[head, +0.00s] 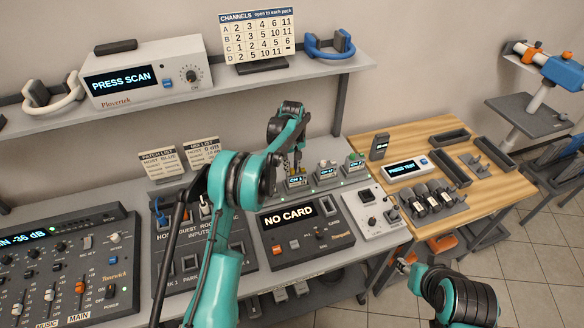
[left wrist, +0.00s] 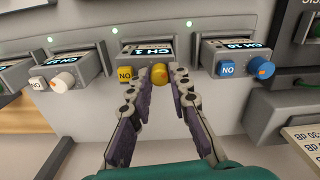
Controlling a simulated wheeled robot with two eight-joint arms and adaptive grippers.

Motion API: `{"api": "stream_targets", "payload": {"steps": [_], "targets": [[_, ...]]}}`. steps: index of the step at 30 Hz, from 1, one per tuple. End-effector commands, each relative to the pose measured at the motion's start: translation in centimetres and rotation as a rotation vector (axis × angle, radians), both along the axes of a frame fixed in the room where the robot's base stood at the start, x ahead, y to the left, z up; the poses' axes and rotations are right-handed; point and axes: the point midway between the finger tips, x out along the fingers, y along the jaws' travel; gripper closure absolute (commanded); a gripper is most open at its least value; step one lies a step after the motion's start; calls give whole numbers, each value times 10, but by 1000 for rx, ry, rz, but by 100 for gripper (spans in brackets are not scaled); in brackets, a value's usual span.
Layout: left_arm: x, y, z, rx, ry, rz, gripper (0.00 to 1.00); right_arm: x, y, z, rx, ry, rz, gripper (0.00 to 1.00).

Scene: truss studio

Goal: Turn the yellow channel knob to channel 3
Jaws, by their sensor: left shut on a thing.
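The yellow channel knob (left wrist: 160,73) sits on the front of a small pack, beside a yellow button (left wrist: 125,74) marked NO. My left gripper (left wrist: 161,75) is shut on the knob, with one fingertip at each side of it. The pack's display (left wrist: 147,49) reads CH and a digit that looks like 1, upside down in the left wrist view. In the head view the left gripper (head: 288,170) reaches over this pack (head: 297,181), and its fingers hide the knob. My right gripper (head: 404,265) hangs at the lower right, away from the packs; its fingers are too small to read.
A pack with a blue knob (left wrist: 261,68) reading CH 10 and one with a white knob (left wrist: 64,82) flank the yellow one closely. A channel chart (head: 257,36) stands on the shelf above. A NO CARD console (head: 340,235) lies in front.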

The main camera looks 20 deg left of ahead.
Motion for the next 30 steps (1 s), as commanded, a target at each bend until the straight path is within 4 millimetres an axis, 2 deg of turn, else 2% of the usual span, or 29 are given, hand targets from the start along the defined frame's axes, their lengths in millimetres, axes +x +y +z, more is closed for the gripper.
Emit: {"api": "stream_targets", "payload": {"steps": [11,30], "targets": [[0,0,0,0,0,-120,100,0,0,-2,0,0,0,60],[0,0,0,0,0,-642,100,0,0,-6,0,0,0,60]]}}
